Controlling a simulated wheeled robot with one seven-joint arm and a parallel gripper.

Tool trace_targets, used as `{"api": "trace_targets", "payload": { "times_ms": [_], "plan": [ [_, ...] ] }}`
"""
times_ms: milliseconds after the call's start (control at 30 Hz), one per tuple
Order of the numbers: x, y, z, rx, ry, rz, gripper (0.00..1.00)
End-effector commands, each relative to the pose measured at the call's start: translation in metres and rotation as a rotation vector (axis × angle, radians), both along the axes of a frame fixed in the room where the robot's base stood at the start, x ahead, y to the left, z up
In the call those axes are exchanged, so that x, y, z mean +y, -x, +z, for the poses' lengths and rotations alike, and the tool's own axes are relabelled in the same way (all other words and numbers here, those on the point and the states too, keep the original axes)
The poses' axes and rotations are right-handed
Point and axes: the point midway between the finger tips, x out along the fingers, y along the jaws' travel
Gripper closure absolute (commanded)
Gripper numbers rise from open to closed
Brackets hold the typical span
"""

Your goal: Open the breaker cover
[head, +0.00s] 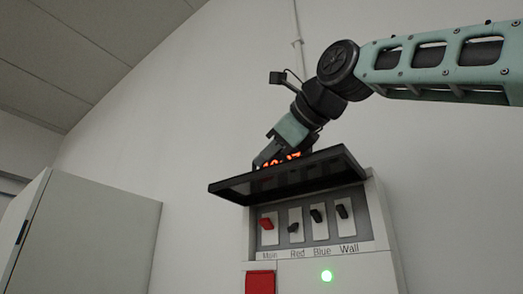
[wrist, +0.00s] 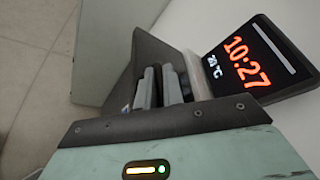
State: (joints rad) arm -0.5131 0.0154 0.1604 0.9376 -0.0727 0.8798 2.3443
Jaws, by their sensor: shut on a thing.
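The breaker cover (head: 290,177) is a dark flap, hinged at the top of the white breaker box (head: 370,262). It stands raised and sticks out from the box, so the switches under it show. My gripper (head: 268,158) is at the upper left side of the cover and is shut on it; the exact grip is partly hidden behind the flap in the head view. In the wrist view the fingers (wrist: 160,88) are close together against the dark cover (wrist: 148,50). The red main switch (head: 266,223) and three dark switches (head: 317,215) are in view.
A clock display (wrist: 245,62) reading 10:27 is close beside my gripper, above the box. A grey cabinet (head: 90,235) stands left. The wall to the left of the box is clear.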

Motion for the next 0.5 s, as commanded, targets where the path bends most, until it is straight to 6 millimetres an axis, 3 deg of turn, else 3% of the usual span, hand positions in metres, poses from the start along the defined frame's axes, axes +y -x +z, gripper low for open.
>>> {"api": "trace_targets", "payload": {
  "times_ms": [33, 500],
  "plan": [
    [-0.0017, -0.0067, 0.0011, 0.02, -0.006, -0.009, 1.0],
    [-0.0028, -0.0103, 0.0015, 0.081, -0.046, -0.007, 1.0]
  ]
}}
